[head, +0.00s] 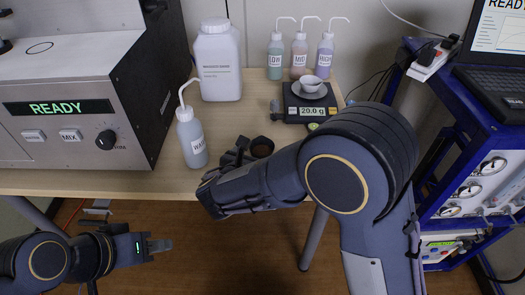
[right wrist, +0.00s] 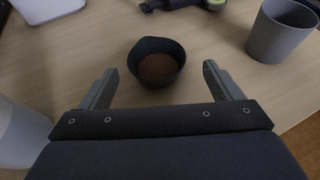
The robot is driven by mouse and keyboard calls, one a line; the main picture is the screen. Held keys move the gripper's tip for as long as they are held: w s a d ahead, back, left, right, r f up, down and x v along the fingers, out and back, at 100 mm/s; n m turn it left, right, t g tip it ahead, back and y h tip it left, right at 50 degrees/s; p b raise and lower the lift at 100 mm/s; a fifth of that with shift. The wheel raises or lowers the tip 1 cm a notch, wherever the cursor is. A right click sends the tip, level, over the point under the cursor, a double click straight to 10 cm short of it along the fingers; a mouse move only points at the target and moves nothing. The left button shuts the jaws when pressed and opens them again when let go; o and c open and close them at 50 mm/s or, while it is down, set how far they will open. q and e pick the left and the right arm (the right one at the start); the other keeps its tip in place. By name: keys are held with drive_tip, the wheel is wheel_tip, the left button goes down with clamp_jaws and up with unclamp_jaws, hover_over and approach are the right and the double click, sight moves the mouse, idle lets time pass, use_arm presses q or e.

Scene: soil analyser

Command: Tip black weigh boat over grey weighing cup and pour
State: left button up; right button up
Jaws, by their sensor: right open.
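The black weigh boat (right wrist: 143,45) stands upright on the wooden table with brown soil in it. It also shows in the head view (head: 263,147). My right gripper (right wrist: 157,82) is open, its fingers on either side of the near edge of the boat, apart from it. A grey cup (right wrist: 281,32) stands on the table to the right in the right wrist view; my arm hides that spot in the head view. A pale grey cup (head: 312,83) sits on the balance. I cannot tell which is the weighing cup. My left gripper (head: 160,246) is low in front of the table, empty.
The balance (head: 322,112) reads 20.0 g. A wash bottle (head: 192,138) stands left of my right gripper. A white jug (head: 219,65) and several small bottles are at the back. The analyser (head: 75,110) fills the left. A blue rack (head: 455,190) stands right.

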sight(265, 143)
drive_tip(key=x, duration=0.5)
drive_tip(key=shift+w+a+r+b, duration=0.1)
drive_tip(key=shift+w+r+b, duration=0.1)
drive_tip(key=shift+b, duration=0.1)
drive_tip(key=shift+s, duration=0.1)
drive_tip(key=c, duration=0.9)
